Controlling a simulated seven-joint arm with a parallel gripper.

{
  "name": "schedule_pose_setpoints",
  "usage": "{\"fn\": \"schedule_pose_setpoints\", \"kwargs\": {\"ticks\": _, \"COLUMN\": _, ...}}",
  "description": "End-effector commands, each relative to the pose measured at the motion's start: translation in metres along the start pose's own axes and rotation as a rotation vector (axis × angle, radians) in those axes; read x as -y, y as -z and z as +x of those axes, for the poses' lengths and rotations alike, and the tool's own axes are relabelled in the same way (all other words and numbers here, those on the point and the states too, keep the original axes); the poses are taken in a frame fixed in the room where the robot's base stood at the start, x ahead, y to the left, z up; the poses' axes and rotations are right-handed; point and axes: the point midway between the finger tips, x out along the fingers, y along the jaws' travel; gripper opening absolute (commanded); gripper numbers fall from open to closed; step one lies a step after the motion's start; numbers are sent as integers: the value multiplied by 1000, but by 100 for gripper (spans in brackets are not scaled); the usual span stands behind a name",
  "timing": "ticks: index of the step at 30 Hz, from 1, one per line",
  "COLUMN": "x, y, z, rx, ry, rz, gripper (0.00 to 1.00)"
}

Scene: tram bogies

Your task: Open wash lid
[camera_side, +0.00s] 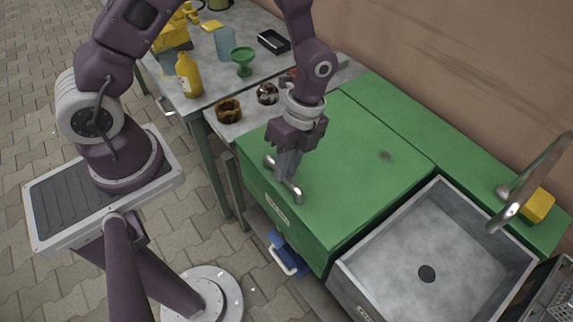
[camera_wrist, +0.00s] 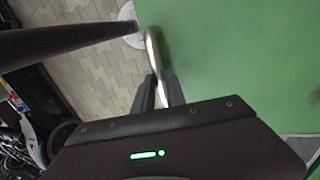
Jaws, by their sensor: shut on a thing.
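The wash lid (camera_side: 350,165) is a flat green panel on a green cabinet in the side view, and it looks closed. It also fills the right of the wrist view (camera_wrist: 235,55). A metal bar handle (camera_side: 292,191) is fixed near its front edge; its curved end shows in the wrist view (camera_wrist: 153,45). My gripper (camera_side: 286,178) points down from above and is shut on the handle. In the wrist view my gripper's fingers (camera_wrist: 162,92) lie either side of the bar. The middle of the handle is hidden by the fingers.
A grey sink (camera_side: 400,260) with a curved tap (camera_side: 530,180) and a yellow sponge (camera_side: 538,205) is at the right. A grey table at the back left holds a yellow bottle (camera_side: 188,76), a green goblet (camera_side: 243,60) and rusty rings (camera_side: 228,110). A wall stands behind.

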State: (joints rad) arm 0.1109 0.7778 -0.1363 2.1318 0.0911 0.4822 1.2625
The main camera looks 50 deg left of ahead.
Motion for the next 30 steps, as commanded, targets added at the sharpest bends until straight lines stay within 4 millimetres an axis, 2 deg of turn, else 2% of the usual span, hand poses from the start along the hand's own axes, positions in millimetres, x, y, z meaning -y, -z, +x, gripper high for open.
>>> {"fn": "schedule_pose_setpoints", "kwargs": {"ticks": 5, "x": 0, "y": 0, "z": -8, "rx": -1, "ry": 0, "rz": 1, "gripper": 0}}
{"fn": "schedule_pose_setpoints", "kwargs": {"ticks": 11, "x": 4, "y": 0, "z": -40, "rx": -3, "ry": 6, "rz": 0, "gripper": 0}}
{"fn": "schedule_pose_setpoints", "kwargs": {"ticks": 20, "x": 28, "y": 0, "z": -128, "rx": -5, "ry": 17, "rz": -3, "gripper": 0}}
{"fn": "schedule_pose_setpoints", "kwargs": {"ticks": 27, "x": 65, "y": -1, "z": -195, "rx": -3, "ry": 18, "rz": -4, "gripper": 0}}
{"fn": "schedule_pose_setpoints", "kwargs": {"ticks": 30, "x": 80, "y": -2, "z": -214, "rx": 0, "ry": 13, "rz": -6, "gripper": 0}}
